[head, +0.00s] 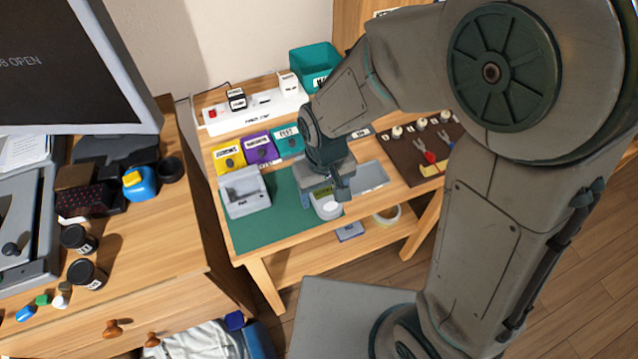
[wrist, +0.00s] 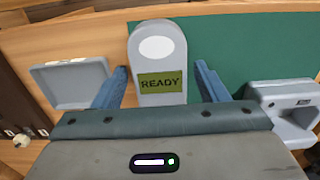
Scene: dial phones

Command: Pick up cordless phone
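The cordless phone (wrist: 158,62) is grey, with a white oval and a green screen reading READY. It lies near the front edge of the green mat, its face toward the wrist camera. In the head view the phone (head: 327,208) shows just below my gripper (head: 324,194), which partly hides it. In the wrist view my gripper (wrist: 160,76) is open, with one blue finger on each side of the phone. A gap shows on both sides. The phone's near end is hidden behind the gripper body.
A grey cradle (head: 244,194) stands left of the phone on the green mat (head: 262,227). A shallow grey tray (head: 372,176) lies to the right. Yellow, purple and teal boxes (head: 262,150), a white power strip (head: 253,111) and a teal bin (head: 312,66) stand behind.

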